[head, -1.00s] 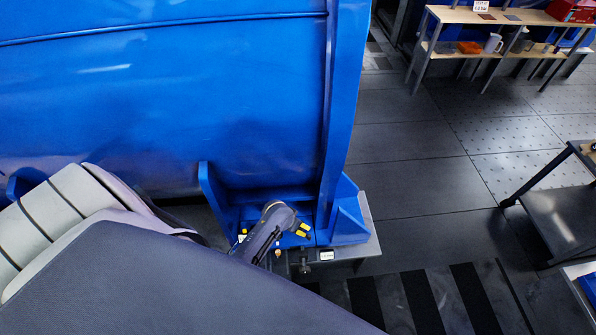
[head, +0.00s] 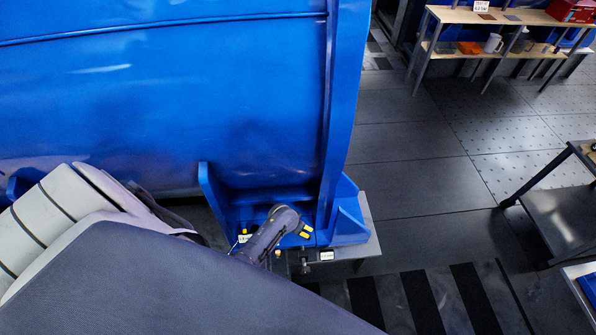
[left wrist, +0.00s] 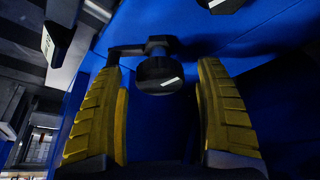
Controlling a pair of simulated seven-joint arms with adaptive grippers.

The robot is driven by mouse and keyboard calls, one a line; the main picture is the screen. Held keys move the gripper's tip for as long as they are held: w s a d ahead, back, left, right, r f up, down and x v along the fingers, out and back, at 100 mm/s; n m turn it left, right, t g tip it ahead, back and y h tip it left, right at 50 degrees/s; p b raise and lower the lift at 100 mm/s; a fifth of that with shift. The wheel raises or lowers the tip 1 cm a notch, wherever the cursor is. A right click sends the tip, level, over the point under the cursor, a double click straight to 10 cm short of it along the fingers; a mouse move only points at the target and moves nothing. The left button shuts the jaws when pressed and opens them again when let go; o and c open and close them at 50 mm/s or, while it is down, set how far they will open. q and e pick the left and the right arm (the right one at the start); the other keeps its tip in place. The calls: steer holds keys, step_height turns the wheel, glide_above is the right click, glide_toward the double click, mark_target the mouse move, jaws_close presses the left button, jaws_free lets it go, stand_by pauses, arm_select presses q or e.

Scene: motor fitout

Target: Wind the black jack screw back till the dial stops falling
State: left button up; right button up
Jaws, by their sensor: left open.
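My left gripper (head: 304,231), with yellow finger pads, is at the foot of the blue housing in the head view. In the left wrist view, my left gripper (left wrist: 160,68) is open, one finger on each side of a black round-headed part (left wrist: 158,74) that looks like the jack screw. Gaps show between this head and both fingers. A dark bar runs left from behind the head. A small dark screw-like part (head: 304,268) also shows below the foot in the head view; I cannot tell if it is the same one. No dial face can be made out. My right gripper is not in view.
The large blue housing (head: 170,110) and its upright flange (head: 340,110) stand close behind the gripper. A grey plate (head: 370,240) lies under the foot, with a small label (head: 326,255) at its front. Open floor (head: 410,190) lies to the right, then a shelf bench (head: 490,18).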

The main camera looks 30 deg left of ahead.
arm_select(q)
steer(key=shift+c, duration=0.5)
steer(key=c, duration=1.2)
steer(key=shift+d+n, duration=0.15)
steer(key=shift+n, duration=0.25)
steer(key=shift+n+y, duration=0.7)
steer(key=shift+n, duration=0.6)
steer(key=o, duration=1.3)
steer(key=a+v, duration=0.1)
steer(key=v, duration=1.1)
steer(key=shift+d, duration=0.35)
